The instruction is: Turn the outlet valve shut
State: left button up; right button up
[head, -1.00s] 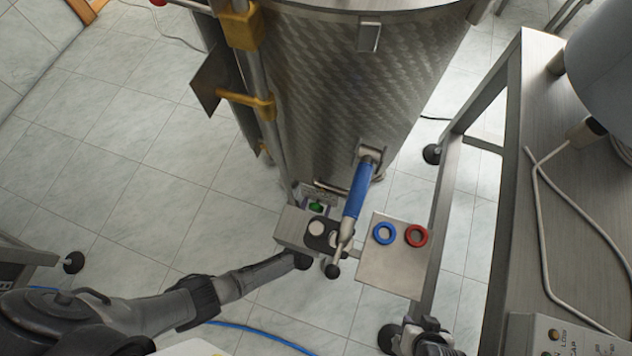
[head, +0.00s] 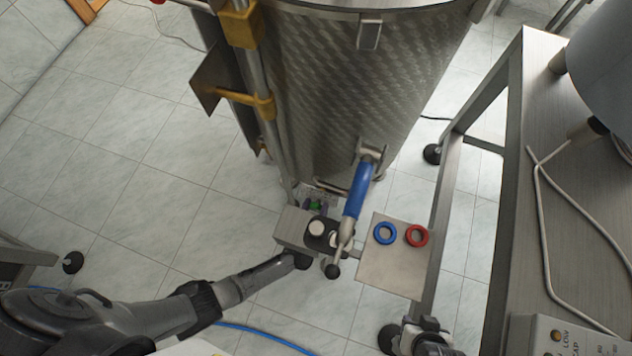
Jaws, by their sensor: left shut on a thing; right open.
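A steel tank (head: 335,95) stands at the top centre, with its outlet valve (head: 370,155) low on its right side. A blue-sleeved handle (head: 357,190) slants down and slightly left from the valve. My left gripper (head: 338,240) is at the lower end of this handle and shut on it. The exact finger contact is crowded by a grey block (head: 291,230) and a dark part with pale discs beside it. My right gripper (head: 428,338) is low in the picture, partly cut off by the bottom edge, open and apart from the handle.
A metal plate (head: 390,272) with a blue ring (head: 385,233) and a red ring (head: 416,236) is just right of the handle's lower end. A steel table (head: 545,230) with a cable takes up the right side. Tiled floor (head: 150,170) is clear at the left.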

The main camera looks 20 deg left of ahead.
pick_arm(q)
jog(key=n, duration=0.3)
jog(key=shift+f+n+b, duration=0.15)
jog(key=shift+n+b, duration=0.2)
jog(key=shift+n, duration=0.05)
jog(key=n+b, duration=0.1)
jog(key=n, duration=0.2)
jog(key=shift+a+n, duration=0.1)
jog(key=shift+n, duration=0.2)
jog(key=n+b, duration=0.1)
jog(key=n, duration=0.3)
jog(key=shift+f, duration=0.15)
jog(key=shift+a+n+b, duration=0.1)
jog(key=shift+n+b, duration=0.55)
jog(key=shift+n, duration=1.25)
jog(key=o, duration=0.9)
